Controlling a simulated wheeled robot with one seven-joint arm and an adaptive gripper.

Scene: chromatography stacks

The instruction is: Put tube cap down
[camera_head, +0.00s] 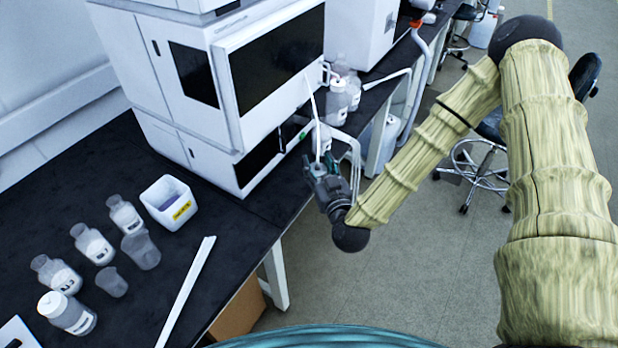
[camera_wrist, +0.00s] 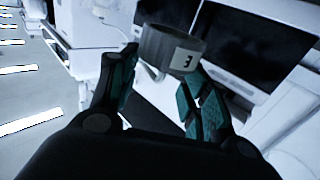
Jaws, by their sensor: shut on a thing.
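In the head view my gripper (camera_head: 321,168) hangs near the bench's front edge, before the instrument stack.
The white instrument stack (camera_head: 215,85) stands behind my gripper. Bottles (camera_head: 337,100) stand to its right. On the dark bench (camera_head: 225,200) at left are several bottles, beakers (camera_head: 140,250), a white box (camera_head: 170,202) and a white strip (camera_head: 186,290). Stools stand on the floor at right.

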